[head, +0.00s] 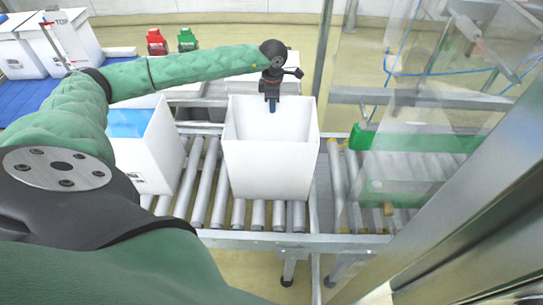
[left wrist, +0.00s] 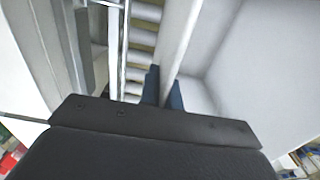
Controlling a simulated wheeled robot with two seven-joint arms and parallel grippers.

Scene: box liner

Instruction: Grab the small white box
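A white open-topped box (head: 270,165) stands upright on the roller conveyor in the middle of the head view. Its inside looks empty. My left gripper (head: 272,106) points down at the box's far wall, with its dark blue fingertips at the rim. In the left wrist view the blue fingers (left wrist: 163,88) lie one on each side of the white box wall (left wrist: 183,35). Both fingers look very close to the wall; I cannot tell whether they press on it. My right gripper is not in view.
Another white box with blue lining (head: 128,123) stands left of it on the conveyor. A green-edged machine with clear panels (head: 415,143) is to the right. Bare rollers (head: 205,180) lie between the boxes.

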